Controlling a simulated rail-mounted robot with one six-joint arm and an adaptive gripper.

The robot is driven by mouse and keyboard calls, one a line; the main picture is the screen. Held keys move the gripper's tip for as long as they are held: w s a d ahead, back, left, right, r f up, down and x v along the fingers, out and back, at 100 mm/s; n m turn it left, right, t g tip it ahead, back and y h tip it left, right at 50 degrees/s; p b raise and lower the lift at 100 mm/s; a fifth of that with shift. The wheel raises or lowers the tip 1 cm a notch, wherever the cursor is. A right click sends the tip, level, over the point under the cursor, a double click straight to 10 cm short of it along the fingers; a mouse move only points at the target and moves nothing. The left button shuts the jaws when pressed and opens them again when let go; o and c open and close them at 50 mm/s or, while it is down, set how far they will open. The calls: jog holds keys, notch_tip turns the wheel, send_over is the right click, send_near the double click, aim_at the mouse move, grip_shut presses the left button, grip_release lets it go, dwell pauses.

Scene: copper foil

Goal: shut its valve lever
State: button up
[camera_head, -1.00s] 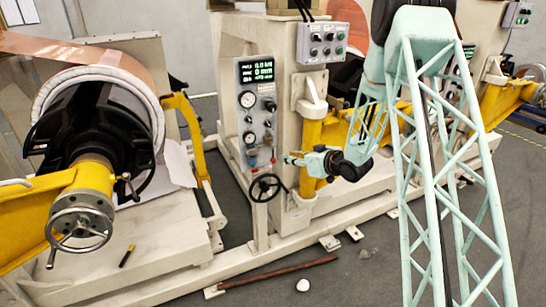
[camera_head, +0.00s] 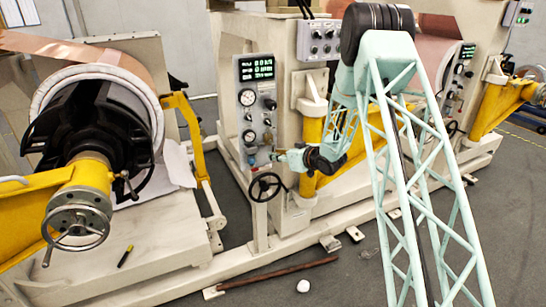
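A grey control panel (camera_head: 257,98) stands on the machine's upright, with a lit green display at its top, two round gauges and several knobs. Small valve fittings sit low on the panel, with a bluish one (camera_head: 252,159) at the lower left; they are too small to tell which is the lever or how it is turned. My gripper (camera_head: 276,157) is at the panel's lower right edge, pointing left. It overlaps the fittings' right side in the picture; I cannot tell whether it touches anything. Its fingers are too small to tell open from shut.
A black handwheel (camera_head: 266,187) sits just below my gripper. A yellow post (camera_head: 312,130) stands close behind it to the right. At left are a copper foil roll (camera_head: 95,75) and a metal handwheel (camera_head: 77,226). A rusty rod (camera_head: 278,274) and white ball (camera_head: 303,286) lie on the floor.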

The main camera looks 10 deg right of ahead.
jog(key=shift+x, duration=1.4)
jog(key=shift+c, duration=0.8)
jog(key=shift+f, duration=0.1)
grip_shut()
